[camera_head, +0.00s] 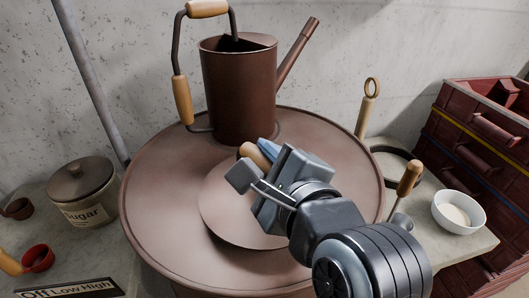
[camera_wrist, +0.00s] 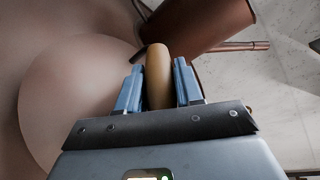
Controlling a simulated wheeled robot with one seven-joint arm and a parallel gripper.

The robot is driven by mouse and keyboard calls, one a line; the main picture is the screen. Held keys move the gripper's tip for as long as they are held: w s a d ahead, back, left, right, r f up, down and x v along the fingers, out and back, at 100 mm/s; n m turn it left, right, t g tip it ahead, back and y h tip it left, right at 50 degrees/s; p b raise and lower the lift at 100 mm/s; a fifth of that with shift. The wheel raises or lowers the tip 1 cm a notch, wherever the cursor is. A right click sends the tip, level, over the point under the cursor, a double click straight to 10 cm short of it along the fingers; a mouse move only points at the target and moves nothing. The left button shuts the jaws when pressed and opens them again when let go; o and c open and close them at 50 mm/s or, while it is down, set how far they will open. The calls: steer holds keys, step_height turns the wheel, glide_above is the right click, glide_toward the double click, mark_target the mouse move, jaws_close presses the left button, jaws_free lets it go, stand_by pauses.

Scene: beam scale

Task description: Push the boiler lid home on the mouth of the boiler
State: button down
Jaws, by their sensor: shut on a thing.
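The boiler (camera_head: 155,190) is a wide, round brown body with a raised rim. The boiler lid (camera_head: 225,212) is a smaller brown disc over the middle of its top; it also shows as a pale brown disc in the wrist view (camera_wrist: 70,95). My gripper (camera_head: 256,160) is shut on the lid's wooden handle (camera_wrist: 158,75), which stands between the blue fingers in the wrist view. My gripper and arm hide the lid's right side and the mouth under it. I cannot tell whether the lid sits flush or slightly raised.
A brown watering can (camera_head: 238,95) with wooden grips stands at the boiler's back edge, close behind my gripper. A sugar jar (camera_head: 82,195) and a red cup (camera_head: 38,257) are at left. A white bowl (camera_head: 458,212) and stacked red crates (camera_head: 480,140) are at right.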

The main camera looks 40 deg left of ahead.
steer(key=shift+f+b, duration=0.55)
steer(key=shift+f, duration=0.7)
stand_by(0.4)
steer(key=c, duration=0.7)
jaws_free()
steer(key=shift+f, duration=0.1)
steer(key=shift+o, duration=0.2)
steer(key=shift+d, duration=0.1)
steer(key=b+v, duration=0.1)
steer(key=v, duration=0.6)
steer(key=shift+s+d, duration=0.25)
